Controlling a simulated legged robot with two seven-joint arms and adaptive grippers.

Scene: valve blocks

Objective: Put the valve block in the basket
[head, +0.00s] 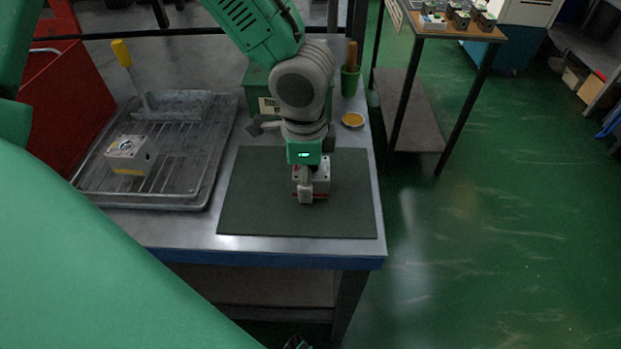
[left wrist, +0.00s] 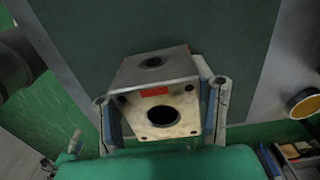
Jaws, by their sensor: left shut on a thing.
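A grey valve block (head: 322,177) is at the dark green mat in the head view, partly hidden by my left gripper (head: 308,188). My left gripper comes down from above and is shut on this block. In the left wrist view the block (left wrist: 158,112) sits between the two fingers (left wrist: 163,100), showing a pale face with a round hole and a red label. I cannot tell whether it touches the mat. A second valve block (head: 131,155), with a yellow mark, sits in the shallow wire basket (head: 190,180) at the left of the table. My right gripper is not seen.
The mat (head: 250,205) lies on the metal table (head: 180,228). A yellow-handled brush (head: 128,65) stands at the basket's back. A green box (head: 258,85), a green cup (head: 350,82) and a yellow-filled dish (head: 352,120) stand behind the mat. A side table (head: 480,32) holds several blocks.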

